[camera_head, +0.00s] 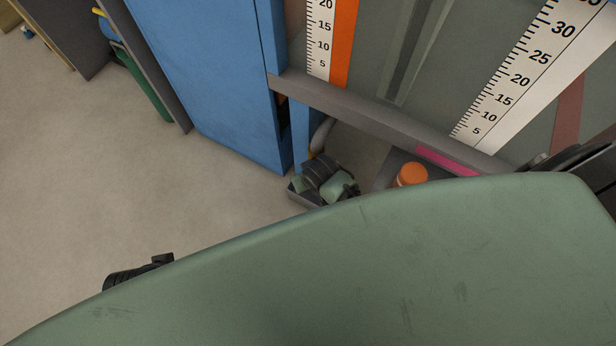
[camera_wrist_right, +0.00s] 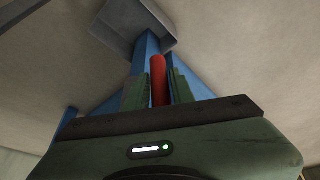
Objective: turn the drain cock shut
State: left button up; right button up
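The drain cock shows as a red lever (camera_wrist_right: 158,78) in the right wrist view, upright in the picture, with a blue post behind it. My right gripper (camera_wrist_right: 159,88) has its two green fingers close on both sides of the lever, with almost no gap, and looks shut on it. The lever's base is hidden by the gripper. In the head view the lever is not visible. A black and green arm part of mine (camera_head: 325,184) is near the foot of the blue frame. My left gripper's fingers are not in view.
A blue cabinet-like frame (camera_head: 215,70) and a grey flume rail (camera_head: 390,122) stand ahead. White scales (camera_head: 530,65) and an orange strip (camera_head: 343,40) rise behind it. An orange round cap (camera_head: 411,174) sits below the rail. The floor (camera_head: 90,170) at left is clear.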

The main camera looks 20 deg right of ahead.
grip_shut()
dwell(1.1)
jog(key=shift+s, duration=0.1)
jog(key=p, duration=0.1)
jog(key=g+h+p, duration=0.1)
jog(key=p, duration=0.1)
jog(key=shift+s+d+r, duration=0.2)
jog(key=shift+s+r, duration=0.05)
jog(key=shift+r, duration=0.05)
pick_arm(q)
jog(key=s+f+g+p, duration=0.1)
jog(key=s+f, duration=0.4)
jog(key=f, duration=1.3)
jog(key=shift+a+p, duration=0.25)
jog(key=shift+p, duration=0.55)
pick_arm(e)
jog(key=g+h, duration=0.1)
jog(key=s+d+g+h, duration=0.1)
jog(key=g, duration=0.1)
jog(key=g+h, duration=0.1)
jog(key=shift+s+d+r+n+g, duration=0.2)
jog(key=shift+s+r+n+g, duration=0.1)
jog(key=shift+s+r+n, duration=0.1)
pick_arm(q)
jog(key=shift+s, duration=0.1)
